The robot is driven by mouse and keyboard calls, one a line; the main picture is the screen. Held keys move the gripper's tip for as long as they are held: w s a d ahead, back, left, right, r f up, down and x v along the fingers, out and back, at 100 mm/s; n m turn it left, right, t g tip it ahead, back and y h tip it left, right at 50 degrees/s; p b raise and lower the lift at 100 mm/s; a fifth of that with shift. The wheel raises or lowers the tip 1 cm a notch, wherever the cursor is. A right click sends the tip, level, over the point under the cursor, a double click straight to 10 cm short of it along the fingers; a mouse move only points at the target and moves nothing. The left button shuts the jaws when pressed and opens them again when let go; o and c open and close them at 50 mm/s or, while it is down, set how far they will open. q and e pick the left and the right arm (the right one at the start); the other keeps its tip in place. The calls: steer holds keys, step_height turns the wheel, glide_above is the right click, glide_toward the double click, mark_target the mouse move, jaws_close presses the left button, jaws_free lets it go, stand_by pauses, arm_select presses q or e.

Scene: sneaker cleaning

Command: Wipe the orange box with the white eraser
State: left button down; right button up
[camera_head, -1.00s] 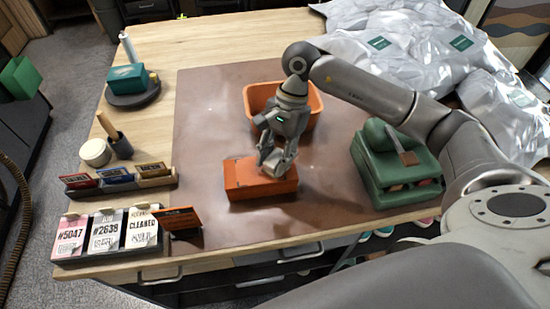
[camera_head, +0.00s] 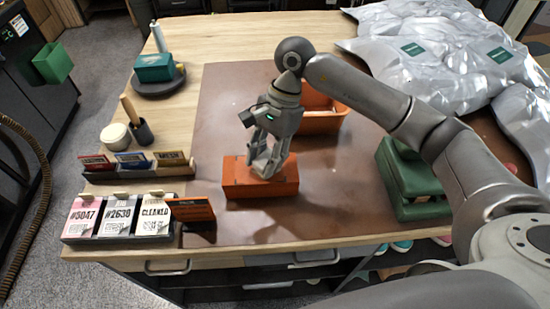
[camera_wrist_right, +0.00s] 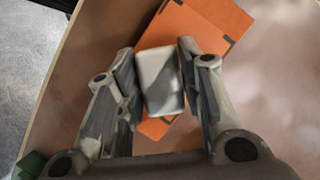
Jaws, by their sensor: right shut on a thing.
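The orange box (camera_head: 260,186) lies on the brown mat (camera_head: 340,205) near the table's front edge. My right gripper (camera_head: 263,168) is above the box, pointing down. In the right wrist view, my right gripper (camera_wrist_right: 160,85) is shut on the white eraser (camera_wrist_right: 160,80), with one finger on each side of it. The orange box (camera_wrist_right: 203,28) shows right behind the eraser. The eraser is at the box's top face; whether it touches cannot be told for sure. In the head view the fingers mostly hide the eraser. My left gripper is not in view.
An orange bin (camera_head: 322,122) stands behind my right gripper. A green case (camera_head: 405,190) sits at the right under my arm. Label cards (camera_head: 112,215) and small boxes (camera_head: 132,163) stand on the left. Silvery bags (camera_head: 440,60) cover the back right.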

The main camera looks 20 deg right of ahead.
mark_target(293, 171)
steer(key=shift+b, duration=0.4)
steer(key=shift+d+f+b, duration=0.1)
steer(key=shift+d+b, duration=0.3)
steer(key=shift+d, duration=0.2)
steer(key=shift+s+d+b, duration=0.25)
steer(key=shift+d+b, duration=0.1)
steer(key=shift+d, duration=0.3)
steer(key=shift+s+d+b, duration=0.25)
steer(key=shift+d+b, duration=0.1)
steer(key=shift+d, duration=0.25)
steer(key=shift+s+d+f+b, duration=0.1)
steer(key=shift+s+d+b, duration=0.15)
steer(key=shift+d+b, duration=0.5)
steer(key=shift+s+d, duration=0.25)
steer(key=shift+d, duration=0.6)
steer(key=shift+b, duration=0.55)
steer(key=shift+w+a+b, duration=0.25)
steer(key=shift+a+b, duration=0.05)
steer(key=shift+a, duration=0.75)
steer(key=shift+w+a+b, duration=0.25)
steer(key=shift+a+b, duration=0.05)
steer(key=shift+a, duration=0.75)
steer(key=shift+w+a+b, duration=0.15)
steer(key=shift+w+a, duration=0.1)
steer(key=shift+a, duration=0.45)
steer(key=shift+w+a+b, duration=0.15)
steer(key=shift+w+a, duration=0.1)
steer(key=shift+a, duration=0.4)
